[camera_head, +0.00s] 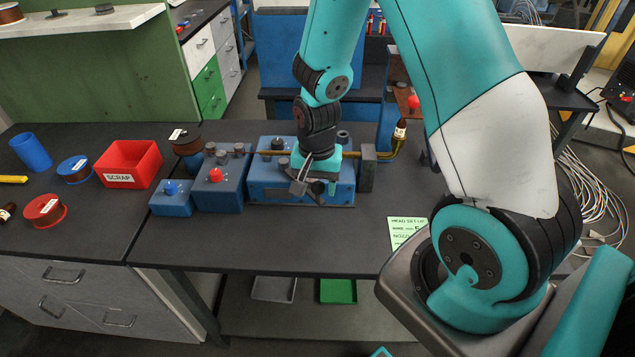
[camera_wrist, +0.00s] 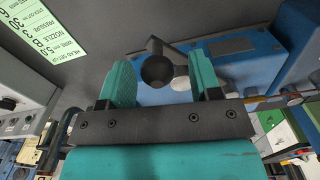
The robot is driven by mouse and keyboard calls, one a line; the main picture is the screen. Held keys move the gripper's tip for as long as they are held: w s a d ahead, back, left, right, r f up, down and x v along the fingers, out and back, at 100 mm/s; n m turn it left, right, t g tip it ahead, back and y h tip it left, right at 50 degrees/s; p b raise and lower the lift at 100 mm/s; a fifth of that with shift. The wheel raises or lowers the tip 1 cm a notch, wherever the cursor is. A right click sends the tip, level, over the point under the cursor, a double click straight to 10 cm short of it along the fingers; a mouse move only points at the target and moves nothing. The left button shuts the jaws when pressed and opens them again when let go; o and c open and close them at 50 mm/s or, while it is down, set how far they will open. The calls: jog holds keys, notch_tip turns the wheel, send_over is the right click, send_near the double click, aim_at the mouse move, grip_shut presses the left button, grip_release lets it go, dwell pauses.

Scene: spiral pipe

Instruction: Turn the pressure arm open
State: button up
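The pressure arm shows in the wrist view as a dark lever with a round black knob (camera_wrist: 157,71). It sits in front of the blue machine (camera_wrist: 230,62). My gripper (camera_wrist: 161,70) has its two teal fingers apart, one on each side of the knob, with a gap visible on both sides. In the head view my gripper (camera_head: 301,184) is low at the front of the blue machine (camera_head: 262,184) on the dark bench. My wrist hides much of the lever and the machine's middle there.
Blue boxes with a red knob (camera_head: 215,175) and a blue knob (camera_head: 170,188) stand left of the machine. A red scrap bin (camera_head: 129,163) and spools lie further left. The bench front is clear.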

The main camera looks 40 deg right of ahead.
notch_tip(320, 180, up, 17)
jog(key=shift+r+b, duration=0.2)
jog(key=shift+b, duration=0.15)
dwell(0.6)
jog(key=s+a+r+n+y, duration=0.2)
jog(key=s+a+n, duration=0.6)
jog(key=s+a+r+n+y, duration=0.2)
jog(key=s+a+r+n, duration=0.1)
jog(key=s+a+n, duration=0.5)
jog(key=shift+s+a+n, duration=0.15)
jog(key=shift+a+n, duration=0.15)
jog(key=shift+a, duration=0.5)
